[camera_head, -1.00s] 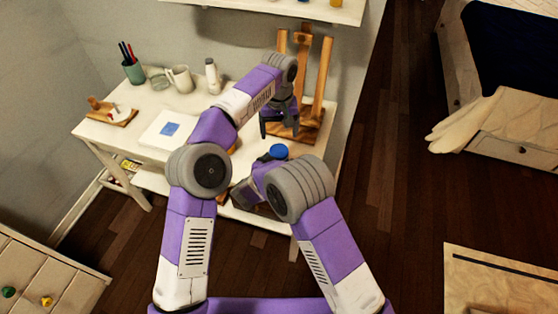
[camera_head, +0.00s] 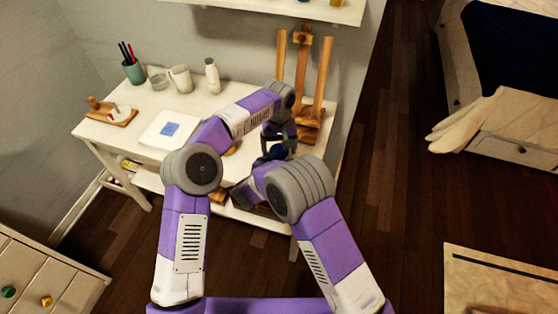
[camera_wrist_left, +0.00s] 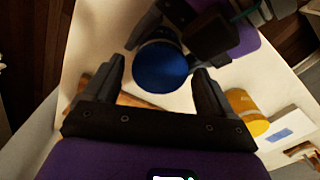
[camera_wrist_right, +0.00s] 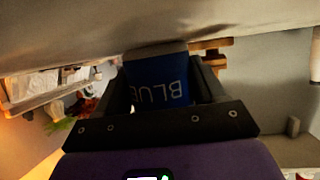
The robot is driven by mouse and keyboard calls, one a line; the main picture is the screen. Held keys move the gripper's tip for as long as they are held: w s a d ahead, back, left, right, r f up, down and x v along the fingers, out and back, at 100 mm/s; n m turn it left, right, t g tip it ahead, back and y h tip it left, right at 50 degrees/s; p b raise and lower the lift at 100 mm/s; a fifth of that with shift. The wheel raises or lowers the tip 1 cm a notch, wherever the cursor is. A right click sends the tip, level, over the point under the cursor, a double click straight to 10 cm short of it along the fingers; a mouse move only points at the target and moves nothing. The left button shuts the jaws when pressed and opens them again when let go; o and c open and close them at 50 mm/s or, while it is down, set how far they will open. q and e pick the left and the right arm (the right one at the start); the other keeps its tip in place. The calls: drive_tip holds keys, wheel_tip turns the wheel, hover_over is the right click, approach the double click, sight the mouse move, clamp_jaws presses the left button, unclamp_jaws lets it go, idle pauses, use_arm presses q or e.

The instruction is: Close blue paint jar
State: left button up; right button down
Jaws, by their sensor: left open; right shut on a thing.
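The blue paint jar (camera_wrist_right: 160,82) shows in the right wrist view with an upside-down "BLUE" label, between the fingers of my right gripper (camera_wrist_right: 161,66). That gripper is shut on it. In the left wrist view the jar's round blue top (camera_wrist_left: 160,67) faces the camera. I cannot tell whether this is a lid or open paint. My left gripper (camera_wrist_left: 159,76) is open, its fingers on either side of the blue top and apart from it. In the head view the left gripper (camera_head: 278,146) is over the jar (camera_head: 278,153), which is partly hidden.
The white desk (camera_head: 118,146) holds a pen cup (camera_head: 133,72), a mug (camera_head: 180,79), a white bottle (camera_head: 212,76), a white sheet with a blue square (camera_head: 160,140) and a wooden easel (camera_head: 301,70). A yellow jar (camera_wrist_left: 245,110) is near the left gripper.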

use_arm(q)
drive_tip(key=c, duration=1.1)
drive_tip(key=m, duration=1.2)
drive_tip(key=o, duration=1.2)
drive_tip(key=shift+o, duration=0.2)
wheel_tip(320, 180, up, 12)
use_arm(e)
unclamp_jaws()
